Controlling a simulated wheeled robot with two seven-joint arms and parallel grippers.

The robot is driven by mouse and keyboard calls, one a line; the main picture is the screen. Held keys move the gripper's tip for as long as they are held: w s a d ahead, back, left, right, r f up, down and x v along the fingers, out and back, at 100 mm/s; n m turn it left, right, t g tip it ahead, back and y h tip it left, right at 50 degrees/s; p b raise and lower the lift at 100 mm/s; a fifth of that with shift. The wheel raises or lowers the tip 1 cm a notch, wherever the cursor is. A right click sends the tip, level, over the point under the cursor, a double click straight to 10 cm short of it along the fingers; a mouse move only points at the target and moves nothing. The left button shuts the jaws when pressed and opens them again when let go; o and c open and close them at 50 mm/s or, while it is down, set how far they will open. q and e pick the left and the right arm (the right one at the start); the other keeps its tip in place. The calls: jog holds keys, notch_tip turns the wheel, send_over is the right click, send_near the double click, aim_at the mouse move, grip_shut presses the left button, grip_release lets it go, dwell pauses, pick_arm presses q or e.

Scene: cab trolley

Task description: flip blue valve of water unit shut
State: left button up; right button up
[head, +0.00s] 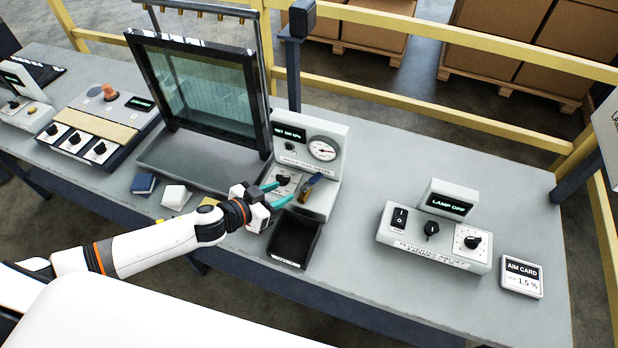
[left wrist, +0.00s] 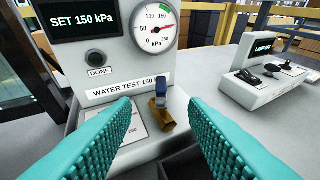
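The water unit (head: 318,150) is a grey-white box with a "SET 150 kPa" display and a round gauge (left wrist: 155,29). Its valve has a blue lever (left wrist: 161,88) above a brass body (left wrist: 160,116); the lever looks roughly upright in the left wrist view. The valve also shows in the head view (head: 310,187). My left gripper (head: 279,193) has teal fingers. It is open, with the valve framed in the gap between the fingers (left wrist: 160,130); I see no contact. The gauge needle points to the right. My right gripper is not in view.
A dark open tray (head: 295,238) sits in front of the water unit, just beside the gripper. A framed glass tank (head: 205,90) stands to the left. A lamp unit (head: 434,240) and an aim card (head: 522,277) are on the right. The bench between is clear.

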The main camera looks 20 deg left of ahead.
aim_at(316, 177)
pick_arm(q)
jog(key=p+x, duration=0.1)
jog(key=x, duration=1.1)
jog(key=shift+s+d+r, duration=0.1)
jog(key=shift+d+r, duration=0.05)
jog(key=shift+c, duration=0.3)
grip_shut()
